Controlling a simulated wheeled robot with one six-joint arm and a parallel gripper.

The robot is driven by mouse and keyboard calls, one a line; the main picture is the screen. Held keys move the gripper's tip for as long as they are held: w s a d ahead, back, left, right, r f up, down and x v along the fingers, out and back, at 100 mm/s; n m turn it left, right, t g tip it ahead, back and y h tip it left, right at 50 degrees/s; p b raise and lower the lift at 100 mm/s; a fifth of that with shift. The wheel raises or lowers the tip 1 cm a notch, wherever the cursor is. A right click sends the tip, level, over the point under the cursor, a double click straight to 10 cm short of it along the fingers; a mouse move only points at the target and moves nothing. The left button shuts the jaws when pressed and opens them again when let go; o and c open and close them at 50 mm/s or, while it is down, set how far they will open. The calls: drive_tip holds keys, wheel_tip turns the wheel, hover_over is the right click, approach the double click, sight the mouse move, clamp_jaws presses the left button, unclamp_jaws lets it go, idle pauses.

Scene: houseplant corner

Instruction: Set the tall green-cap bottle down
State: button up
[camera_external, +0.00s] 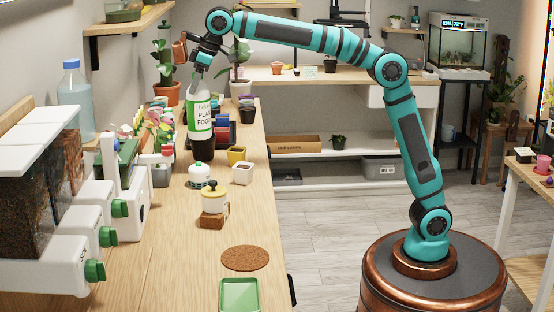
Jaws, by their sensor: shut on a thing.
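The tall bottle (200,124) has a white label reading "PLANT FOOD", a green band and a dark lower part. It stands upright over the wooden bench at the left. My gripper (201,72) is above it, shut on its top. The gripper hides the cap. I cannot tell whether the bottle's base touches the bench.
A cork mat (245,258) and green tray (239,295) lie in front. Dispensers (66,229) line the left. Bare bench surrounds the mat.

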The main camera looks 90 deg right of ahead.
sight(197, 117)
drive_tip(key=shift+f, duration=5.75)
drive_tip(key=o, duration=1.7)
drive_tip(key=v, duration=1.1)
drive_tip(key=shift+s+r, duration=0.25)
drive_tip(key=shift+r, duration=0.3)
